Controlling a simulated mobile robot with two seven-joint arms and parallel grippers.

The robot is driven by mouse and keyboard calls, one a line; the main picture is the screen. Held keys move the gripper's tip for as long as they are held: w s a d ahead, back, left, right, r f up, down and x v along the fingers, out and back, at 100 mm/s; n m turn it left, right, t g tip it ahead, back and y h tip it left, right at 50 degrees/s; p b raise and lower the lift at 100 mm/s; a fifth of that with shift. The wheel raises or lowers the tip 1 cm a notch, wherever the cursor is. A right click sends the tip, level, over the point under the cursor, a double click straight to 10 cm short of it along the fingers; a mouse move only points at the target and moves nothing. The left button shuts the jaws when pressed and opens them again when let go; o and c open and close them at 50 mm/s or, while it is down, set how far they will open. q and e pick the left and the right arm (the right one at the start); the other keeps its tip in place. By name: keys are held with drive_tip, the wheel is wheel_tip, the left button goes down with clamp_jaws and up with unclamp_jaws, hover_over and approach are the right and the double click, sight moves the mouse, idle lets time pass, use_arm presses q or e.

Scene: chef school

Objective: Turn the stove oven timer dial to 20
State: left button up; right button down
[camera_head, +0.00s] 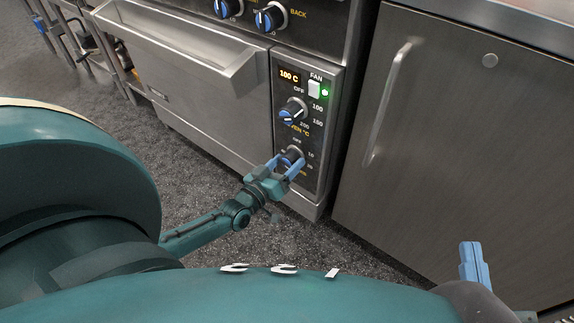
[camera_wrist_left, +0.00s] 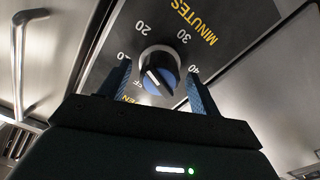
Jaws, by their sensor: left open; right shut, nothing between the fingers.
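The timer dial (camera_head: 292,154) is the lower knob on the stove's control panel, below the oven temperature dial (camera_head: 293,110). In the left wrist view the timer dial (camera_wrist_left: 158,70) is a black and blue knob with a white mark, ringed by numbers and the word MINUTES, seen upside down. The mark appears to lie toward the partly hidden OFF label. My left gripper (camera_head: 287,165) is open, with one finger on each side of the dial; contact is unclear. Its fingers also show in the left wrist view (camera_wrist_left: 158,88). My right gripper (camera_head: 474,262) is shut and empty, at lower right, away from the stove.
The oven door with its long handle (camera_head: 180,48) is left of the panel. A lit display (camera_head: 289,76) reads 100 C, beside a fan switch (camera_head: 314,88) with a green light. A steel cabinet door (camera_head: 470,130) stands right. Grey floor (camera_head: 300,240) is clear in front.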

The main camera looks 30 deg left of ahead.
use_arm(q)
drive_tip(key=shift+w, duration=0.35)
drive_tip(key=c, duration=0.9)
drive_tip(key=shift+r+m+p, duration=0.2)
drive_tip(key=shift+m+p, duration=0.1)
drive_tip(key=shift+p, duration=0.1)
drive_tip(key=shift+c, duration=0.3)
drive_tip(key=shift+f+m+p, duration=0.15)
drive_tip(key=shift+m+p, duration=0.2)
drive_tip(key=shift+m, duration=0.45)
